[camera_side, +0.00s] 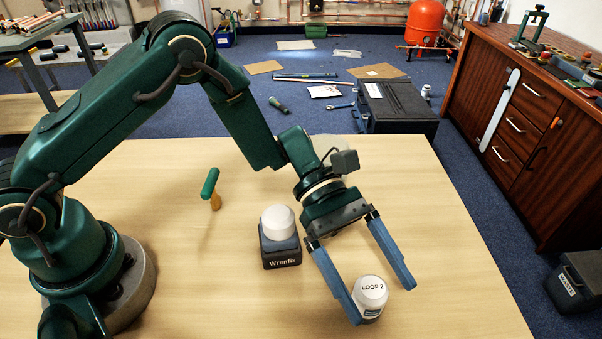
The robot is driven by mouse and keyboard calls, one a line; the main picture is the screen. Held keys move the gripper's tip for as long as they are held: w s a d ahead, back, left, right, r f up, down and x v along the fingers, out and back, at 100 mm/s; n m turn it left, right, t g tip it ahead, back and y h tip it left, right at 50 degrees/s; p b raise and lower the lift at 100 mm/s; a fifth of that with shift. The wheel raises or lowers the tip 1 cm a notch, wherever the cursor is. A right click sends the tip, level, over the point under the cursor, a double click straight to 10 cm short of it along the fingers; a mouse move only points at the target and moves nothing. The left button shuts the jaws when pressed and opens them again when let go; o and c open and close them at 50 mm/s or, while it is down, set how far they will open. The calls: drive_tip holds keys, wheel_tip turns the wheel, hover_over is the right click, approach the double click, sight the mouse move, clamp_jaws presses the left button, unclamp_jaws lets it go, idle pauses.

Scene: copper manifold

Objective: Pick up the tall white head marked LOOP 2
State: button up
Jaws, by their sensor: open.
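The white head marked LOOP 2 (370,291) stands upright on the light wooden table (440,232), near its front edge. It has a rounded white top with the lettering and a darker label low on its side. My gripper (384,302) is open, with its two blue fingers reaching down toward the head. One finger is at the left of the head and the other is behind and to its right. I cannot tell whether either finger touches it. The head's lower left side is partly hidden by the left finger.
A second white head (278,222) sits on a dark block marked Wrenfix (281,254), left of my gripper. A green-handled tool (210,187) stands farther left. The table's right side is clear. A black case (395,105) lies on the floor beyond the table.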

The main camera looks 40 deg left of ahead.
sight(381, 309)
wheel_tip(381, 309, down, 3)
drive_tip(key=shift+r, duration=0.2)
drive_tip(key=shift+x, duration=1.2)
drive_tip(key=shift+s+d+f, duration=0.1)
drive_tip(key=shift+d, duration=0.2)
clamp_jaws()
